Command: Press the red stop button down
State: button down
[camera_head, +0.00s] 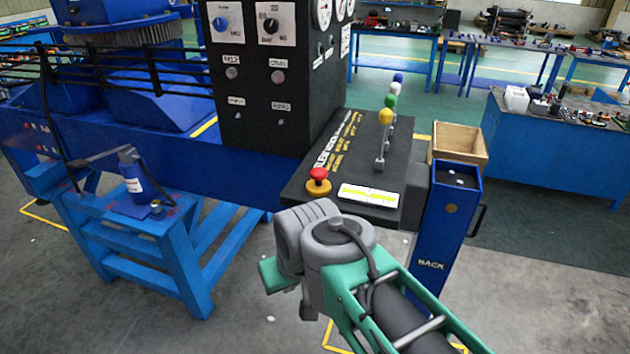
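The red stop button (318,173) is a red mushroom head on a yellow base (319,187). It sits near the front left of the dark sloping control panel (298,192), and nothing touches it. My arm's grey joint and green links fill the lower middle, below and in front of the button. I cannot make out my gripper's fingers, so its opening is unseen. The button's red head stands clear above its base.
Levers with yellow, green, white and blue knobs (385,116) rise right of the button. A white-yellow label plate (369,195) lies beside it. A blue box marked BACK (446,225) and an open wooden box (459,139) stand right. A dial cabinet (255,75) rises behind.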

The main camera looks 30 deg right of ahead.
aim_at(318, 175)
jog(key=z, duration=2.95)
jog(key=i, duration=1.15)
jog(key=u, duration=2.8)
